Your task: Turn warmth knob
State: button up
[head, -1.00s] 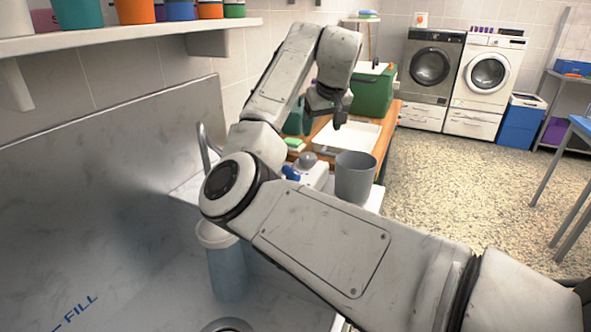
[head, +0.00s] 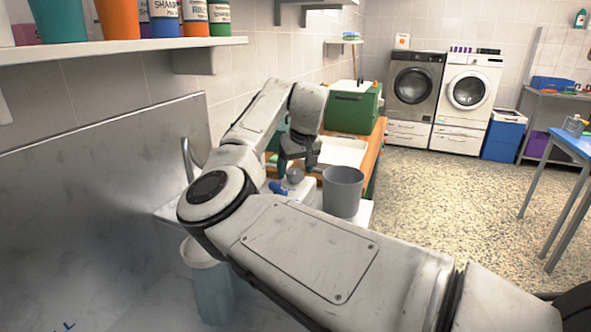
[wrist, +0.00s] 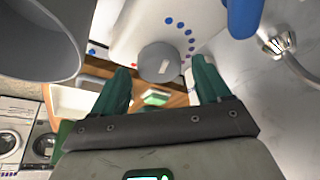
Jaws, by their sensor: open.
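The warmth knob (wrist: 160,62) is a round grey knob with a pale mark on its face, set on a white panel (wrist: 138,35) with blue and red dots around it. In the head view the knob (head: 295,175) shows small below my gripper (head: 298,163). In the wrist view my gripper (wrist: 161,66) is open, its two green fingers on the left and right of the knob. The knob appears between the fingertips, with visible gaps on both sides. I cannot tell the fingers' exact depth relative to it.
A grey bucket (head: 343,192) stands close right of the knob. A blue lever (wrist: 243,15) and a metal tap (wrist: 278,43) are near it in the wrist view. A white tray (head: 345,152) and green box (head: 352,108) lie behind. Open floor is at right.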

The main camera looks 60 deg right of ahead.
jog(key=shift+f, duration=0.3)
jog(key=shift+c, duration=0.3)
jog(key=c, duration=0.9)
jog(key=shift+r, duration=0.1)
jog(key=shift+c, duration=0.2)
jog(key=shift+r+m+p, duration=0.1)
jog(key=shift+m+p, duration=0.2)
jog(key=shift+p, duration=0.2)
